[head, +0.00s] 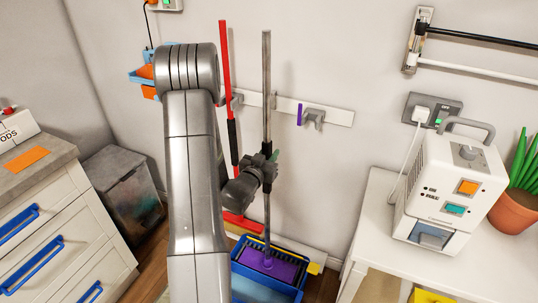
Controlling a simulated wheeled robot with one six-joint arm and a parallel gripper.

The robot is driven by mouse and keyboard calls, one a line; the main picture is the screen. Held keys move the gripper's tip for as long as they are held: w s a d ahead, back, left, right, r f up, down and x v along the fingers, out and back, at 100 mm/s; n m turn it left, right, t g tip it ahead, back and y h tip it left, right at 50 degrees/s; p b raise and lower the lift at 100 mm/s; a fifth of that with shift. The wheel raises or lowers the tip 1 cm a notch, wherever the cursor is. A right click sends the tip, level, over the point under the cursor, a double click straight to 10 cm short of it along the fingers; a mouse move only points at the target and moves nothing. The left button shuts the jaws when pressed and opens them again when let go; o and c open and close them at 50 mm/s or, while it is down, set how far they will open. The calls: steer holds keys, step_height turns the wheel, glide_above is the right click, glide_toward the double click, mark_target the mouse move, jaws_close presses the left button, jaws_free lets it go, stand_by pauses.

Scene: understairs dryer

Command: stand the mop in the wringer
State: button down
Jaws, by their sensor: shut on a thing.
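The mop has a long grey pole (266,85) and a flat purple head (268,262). It is close to upright in the middle of the head view. My gripper (268,170) is shut around the pole at about mid-height. The purple head overlaps the dark wringer (244,245) on the blue bucket (262,290) below. I cannot tell whether it rests in the wringer or hangs just above it. My arm covers the area left of the bucket.
A red-handled tool (227,80) hangs behind on a wall rail (338,116), left of the mop pole. A drawer unit (50,215) stands left. A white table (377,215) stands right, carrying a white machine (452,190) and a potted plant (512,215).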

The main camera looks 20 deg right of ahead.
steer(key=shift+f+b, duration=0.2)
steer(key=shift+b, duration=0.6)
stand_by(0.5)
steer(key=c, duration=1.1)
jaws_free()
steer(key=shift+o, duration=0.5)
steer(key=o, duration=0.7)
steer(key=b+v, duration=0.4)
steer(key=v, duration=0.8)
steer(key=shift+s, duration=0.1)
